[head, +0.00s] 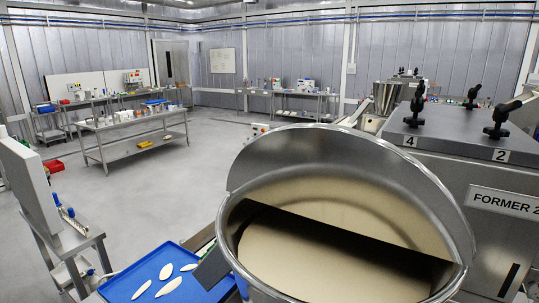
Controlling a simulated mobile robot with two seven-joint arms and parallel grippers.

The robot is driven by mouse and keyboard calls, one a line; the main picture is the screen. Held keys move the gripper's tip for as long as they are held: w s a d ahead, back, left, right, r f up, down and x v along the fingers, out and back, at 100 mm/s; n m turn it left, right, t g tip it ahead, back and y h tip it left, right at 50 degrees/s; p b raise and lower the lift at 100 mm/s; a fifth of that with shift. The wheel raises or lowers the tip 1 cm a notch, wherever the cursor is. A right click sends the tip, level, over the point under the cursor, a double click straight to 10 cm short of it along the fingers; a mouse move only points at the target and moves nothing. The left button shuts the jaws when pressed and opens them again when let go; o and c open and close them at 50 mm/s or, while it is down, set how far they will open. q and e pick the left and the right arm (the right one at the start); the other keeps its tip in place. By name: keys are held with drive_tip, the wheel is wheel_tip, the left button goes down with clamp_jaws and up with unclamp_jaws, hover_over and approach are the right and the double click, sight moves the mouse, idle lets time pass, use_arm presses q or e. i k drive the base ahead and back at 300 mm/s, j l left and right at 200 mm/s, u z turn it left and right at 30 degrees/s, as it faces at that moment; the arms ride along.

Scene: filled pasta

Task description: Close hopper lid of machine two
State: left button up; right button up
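The large round steel hopper (228,240) stands in the front middle of the head view, beside the machine labelled FORMER 2 (480,205). Its steel lid (250,165) is raised and stands tilted up along the hopper's far side. The hopper mouth is open toward me. Pale beige material (310,275) shows inside, and a dark band crosses between it and the beige area under the lid. I cannot tell whether that upper beige area is a reflection. Neither of my grippers shows in this view.
A blue tray (125,290) with several pale oval pieces is at the lower left. Black knobs (500,118) stand up from the machine's grey top at right. A white panel on a steel stand (30,190) is at left. The floor (190,190) behind is clear.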

sight(360, 183)
drive_tip(key=i+l+u, duration=0.2)
drive_tip(key=l+u, duration=0.75)
drive_tip(key=l, duration=0.3)
drive_tip(key=l+u, duration=0.5)
drive_tip(key=l, duration=0.15)
drive_tip(key=k+l+u, duration=0.1)
drive_tip(key=l+u, duration=0.4)
drive_tip(key=l, duration=0.15)
drive_tip(key=k+l, duration=0.2)
drive_tip(key=k, duration=0.3)
drive_tip(key=i+j, duration=0.15)
drive_tip(key=i, duration=0.35)
